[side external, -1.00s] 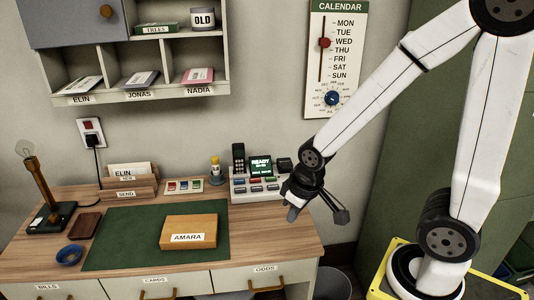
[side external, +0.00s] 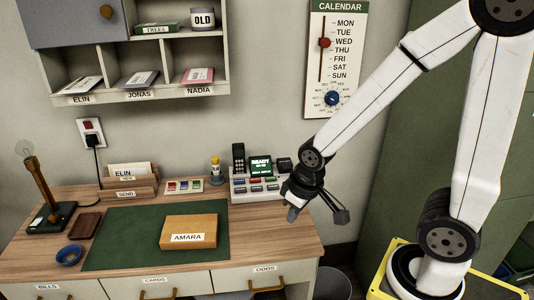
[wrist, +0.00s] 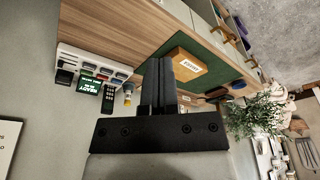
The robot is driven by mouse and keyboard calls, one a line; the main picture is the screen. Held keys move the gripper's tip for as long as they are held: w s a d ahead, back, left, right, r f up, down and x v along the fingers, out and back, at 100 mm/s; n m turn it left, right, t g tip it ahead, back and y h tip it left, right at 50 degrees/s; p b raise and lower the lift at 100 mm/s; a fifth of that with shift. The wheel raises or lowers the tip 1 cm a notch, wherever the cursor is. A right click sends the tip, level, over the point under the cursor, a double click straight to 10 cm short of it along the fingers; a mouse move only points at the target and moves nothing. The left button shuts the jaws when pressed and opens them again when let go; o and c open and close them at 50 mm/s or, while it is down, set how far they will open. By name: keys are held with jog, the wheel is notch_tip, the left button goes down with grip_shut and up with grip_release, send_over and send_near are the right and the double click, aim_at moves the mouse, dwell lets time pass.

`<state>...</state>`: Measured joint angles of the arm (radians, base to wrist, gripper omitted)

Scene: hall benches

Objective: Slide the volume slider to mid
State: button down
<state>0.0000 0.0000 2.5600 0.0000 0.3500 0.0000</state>
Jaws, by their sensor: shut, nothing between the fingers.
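The pale console (side external: 240,196) with the green READY screen (side external: 261,165) and several coloured keys stands at the back right of the desk. It also shows, turned over, at the left of the wrist view (wrist: 66,52). I cannot make out a volume slider on it; its right end is partly hidden behind my gripper in the side view. My gripper (side external: 291,213) hangs in front of and to the right of the console, fingers pointing down. In the wrist view its fingers (wrist: 160,82) are together with nothing held, apart from the console.
A wall calendar (side external: 348,70) carries a red slider knob (side external: 324,42) and a blue dial (side external: 332,98). A handset (side external: 238,157) and a small yellow-topped figure (side external: 215,170) stand by the console. The AMARA box (side external: 190,227) lies on the green mat (side external: 115,245). The desk's front right is clear.

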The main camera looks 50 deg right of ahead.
jog(key=c, duration=1.3)
grip_release()
jog(key=o, duration=0.7)
jog(key=shift+w+d, duration=0.1)
jog(key=shift+w, duration=0.1)
jog(key=shift+o, duration=0.2)
jog(key=shift+w+d, duration=0.1)
jog(key=shift+w, duration=0.2)
jog(key=w+d+f+m+g, duration=0.15)
jog(key=w+d+m, duration=0.25)
jog(key=w+d, duration=1.1)
jog(key=w+d+f+m, duration=0.1)
jog(key=d+f, duration=0.2)
jog(key=d, duration=0.3)
jog(key=w+d+f+m, duration=0.2)
jog(key=d+f, duration=0.1)
jog(key=d, duration=0.4)
jog(key=w+d+f+m+g, duration=0.1)
jog(key=d+f+m, duration=0.1)
jog(key=d, duration=0.5)
jog(key=shift+w+f, duration=0.25)
jog(key=shift+f, duration=0.65)
